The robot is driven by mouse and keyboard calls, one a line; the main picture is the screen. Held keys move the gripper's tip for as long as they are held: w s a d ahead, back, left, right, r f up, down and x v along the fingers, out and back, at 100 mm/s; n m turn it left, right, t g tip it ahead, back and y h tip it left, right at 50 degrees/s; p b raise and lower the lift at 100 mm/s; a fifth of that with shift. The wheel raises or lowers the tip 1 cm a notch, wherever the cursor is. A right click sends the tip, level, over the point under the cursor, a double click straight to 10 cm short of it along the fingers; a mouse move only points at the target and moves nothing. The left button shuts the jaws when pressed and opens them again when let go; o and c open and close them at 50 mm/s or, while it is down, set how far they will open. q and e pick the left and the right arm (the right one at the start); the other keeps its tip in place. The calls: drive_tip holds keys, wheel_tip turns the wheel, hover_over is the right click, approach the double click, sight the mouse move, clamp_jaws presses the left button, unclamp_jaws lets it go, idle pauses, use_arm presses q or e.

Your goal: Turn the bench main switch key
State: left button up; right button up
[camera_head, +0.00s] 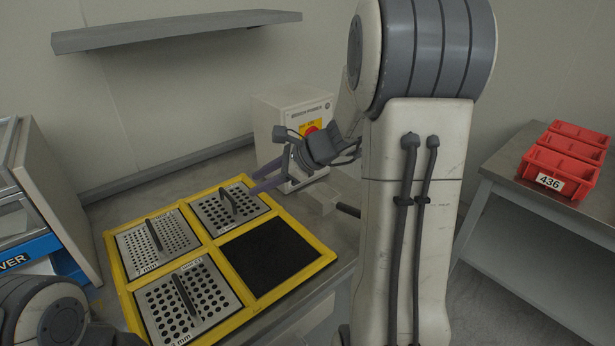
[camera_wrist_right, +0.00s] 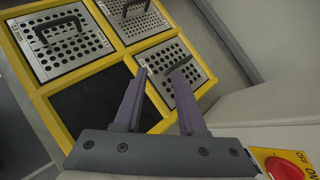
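The bench main switch is a red knob (camera_head: 312,127) on a yellow plate, on the front of a pale box (camera_head: 268,122) at the back of the bench. In the right wrist view the red knob (camera_wrist_right: 290,168) is at the lower right corner, cut by the edge, with ON and OFF marks beside it. A key shape cannot be made out. My right gripper (camera_head: 256,182) is in front of the box, its purple fingers pointing left, away from the knob. In the right wrist view the gripper (camera_wrist_right: 159,72) is open and empty. My left gripper is not in view.
A yellow frame (camera_head: 118,262) on the bench holds three perforated plates with handles and a black empty square (camera_head: 262,258). Red bins (camera_head: 558,165) stand on a side table (camera_head: 510,150) at right. A grey shelf (camera_head: 180,32) is on the wall. My right arm hides part of the bench.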

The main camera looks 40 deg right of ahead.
drive_tip(key=d+f+m+t+h+b, duration=0.25)
drive_tip(key=d+m, duration=0.35)
drive_tip(key=d, duration=0.6)
drive_tip(key=d+f+m+t+h+b, duration=0.25)
drive_tip(key=d+m, duration=0.25)
drive_tip(key=d, duration=0.6)
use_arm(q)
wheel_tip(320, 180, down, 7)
use_arm(e)
drive_tip(key=shift+h, duration=0.3)
drive_tip(key=x, duration=0.6)
drive_tip(key=r+x, duration=0.1)
drive_tip(key=x, duration=0.2)
drive_tip(key=shift+w, duration=0.25)
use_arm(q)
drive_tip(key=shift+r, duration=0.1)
use_arm(e)
clamp_jaws()
